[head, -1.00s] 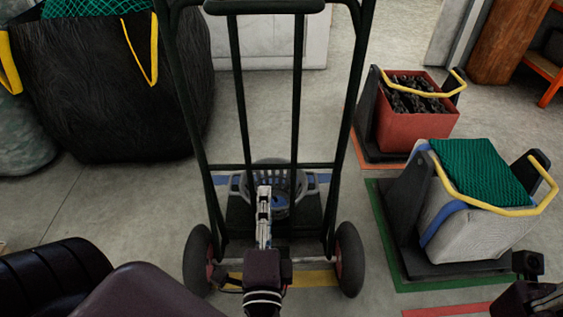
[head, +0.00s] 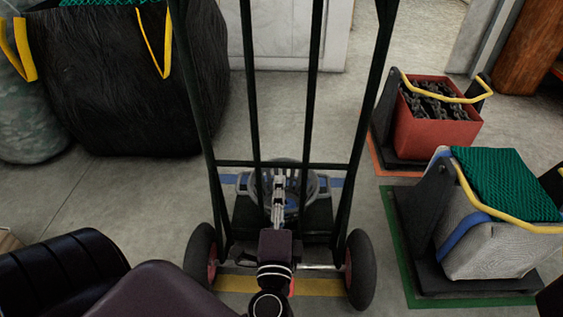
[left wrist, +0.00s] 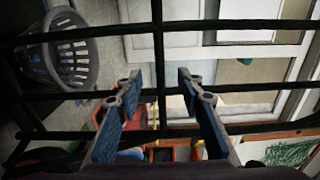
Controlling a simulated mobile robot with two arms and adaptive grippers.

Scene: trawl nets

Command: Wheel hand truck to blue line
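The hand truck (head: 349,195) stands upright in front of me in the head view, its dark frame rising past the top edge. Its black wheels rest near a yellow floor line (head: 325,287). The blue line (head: 337,182) shows on both sides of the frame, beyond the wheels. My left gripper (head: 279,185) is at the middle of the frame, among the bars. In the left wrist view its fingers (left wrist: 159,76) are apart, with a bar (left wrist: 158,50) visible in the gap; I see no finger closed on it. My right gripper is not clearly visible.
A red crate of chain (head: 432,137) and a pale crate with green net (head: 490,250) stand right. A big black bag (head: 125,85) stands left. Floor (head: 120,200) between is clear.

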